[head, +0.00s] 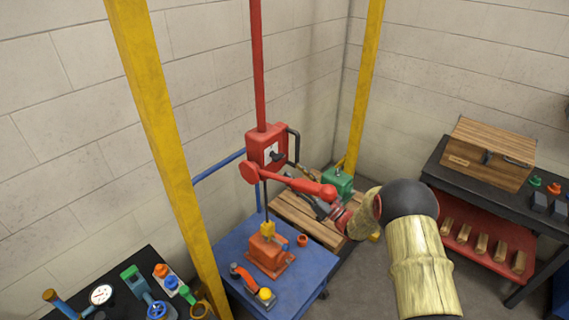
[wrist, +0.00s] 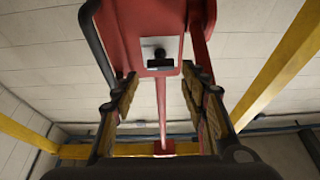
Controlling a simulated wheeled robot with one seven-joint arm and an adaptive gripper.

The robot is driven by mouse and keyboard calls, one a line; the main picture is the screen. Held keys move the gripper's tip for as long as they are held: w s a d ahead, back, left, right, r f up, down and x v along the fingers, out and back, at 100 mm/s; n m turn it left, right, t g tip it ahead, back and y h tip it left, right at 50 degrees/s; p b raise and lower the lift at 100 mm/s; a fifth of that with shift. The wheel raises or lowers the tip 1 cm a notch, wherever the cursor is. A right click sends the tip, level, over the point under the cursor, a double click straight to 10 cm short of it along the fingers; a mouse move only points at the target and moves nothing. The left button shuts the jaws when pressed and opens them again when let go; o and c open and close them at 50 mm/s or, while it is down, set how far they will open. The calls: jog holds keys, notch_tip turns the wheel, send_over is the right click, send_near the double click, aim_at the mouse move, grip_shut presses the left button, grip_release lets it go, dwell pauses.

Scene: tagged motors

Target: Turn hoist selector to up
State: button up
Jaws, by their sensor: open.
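The hoist selector is a small black knob (head: 277,155) on a white plate on the red hoist box (head: 254,138). In the wrist view the knob (wrist: 160,54) sits ahead, roughly centred between my fingers, with its dark bar lying about level. I cannot tell the exact gap to the knob.
An orange motor (head: 267,255) stands on a blue cart (head: 229,250) under the hoist's yellow hook block (head: 267,229). A green motor (head: 338,184) is on a wooden pallet (head: 298,222). Yellow posts (head: 160,130) flank the hoist. A bench with a wooden box (head: 488,155) is right.

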aim_at(280, 159)
jog(key=shift+x, duration=3.15)
jog(key=shift+f, duration=0.1)
jog(key=shift+c, duration=1)
jog(key=c, duration=0.7)
